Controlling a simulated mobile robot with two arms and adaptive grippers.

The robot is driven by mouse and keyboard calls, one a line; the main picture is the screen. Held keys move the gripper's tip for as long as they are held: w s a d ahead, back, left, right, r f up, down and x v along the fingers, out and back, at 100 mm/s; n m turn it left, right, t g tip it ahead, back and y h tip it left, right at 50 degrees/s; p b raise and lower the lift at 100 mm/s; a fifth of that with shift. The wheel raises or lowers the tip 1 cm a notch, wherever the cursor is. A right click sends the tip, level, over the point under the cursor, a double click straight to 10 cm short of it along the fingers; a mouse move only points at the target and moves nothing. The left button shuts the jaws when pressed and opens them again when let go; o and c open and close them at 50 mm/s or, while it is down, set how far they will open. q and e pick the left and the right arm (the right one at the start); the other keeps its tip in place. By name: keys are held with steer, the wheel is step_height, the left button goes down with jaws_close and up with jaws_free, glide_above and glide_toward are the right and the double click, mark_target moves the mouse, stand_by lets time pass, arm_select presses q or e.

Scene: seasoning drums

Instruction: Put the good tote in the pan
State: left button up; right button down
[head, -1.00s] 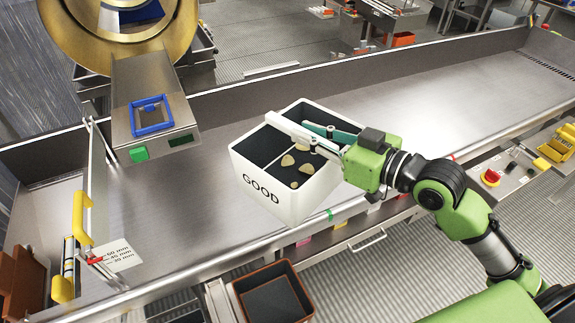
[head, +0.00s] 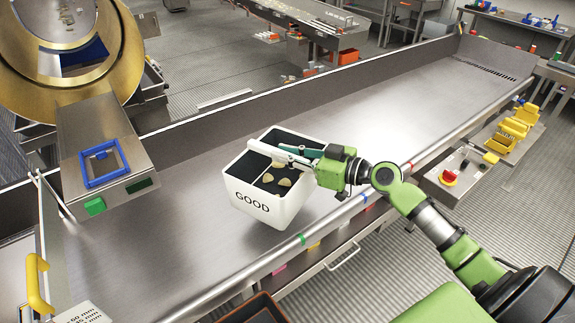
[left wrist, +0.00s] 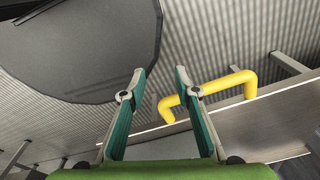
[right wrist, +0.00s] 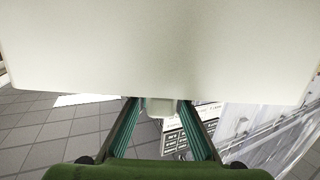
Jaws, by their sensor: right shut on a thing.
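The good tote (head: 262,203) is a white box marked GOOD, with a dark divided inside holding a few beige pieces. It is over the steel table in the head view, upright; I cannot tell if its base touches the table. My right gripper (head: 296,156) is shut on its right side. In the right wrist view the tote's pale wall (right wrist: 160,50) fills the top, with a tab between the fingers. No thing is clearly a pan; a steel unit (head: 92,125) with a blue square frame (head: 103,163) stands left of the tote. My left gripper (left wrist: 160,72) is open and empty.
A yellow handle (head: 37,285) stands at the lower left; a yellow bar (left wrist: 210,90) is close to the left fingers. A gold ring-shaped drum (head: 125,60) is behind the steel unit. The steel table (head: 400,120) is clear to the right. A red button (head: 449,177) sits beyond its front edge.

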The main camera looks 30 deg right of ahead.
steer(key=shift+w+d+f, duration=0.35)
steer(key=shift+f, duration=0.1)
step_height(320, 180, down, 4)
steer(key=shift+w+d+r+p, duration=0.15)
steer(key=shift+r+p, duration=0.1)
steer(key=shift+p, duration=0.5)
steer(key=shift+f, duration=0.1)
steer(key=shift+f+b, duration=0.4)
steer(key=shift+b, duration=0.35)
steer(key=c, duration=1.9)
jaws_free()
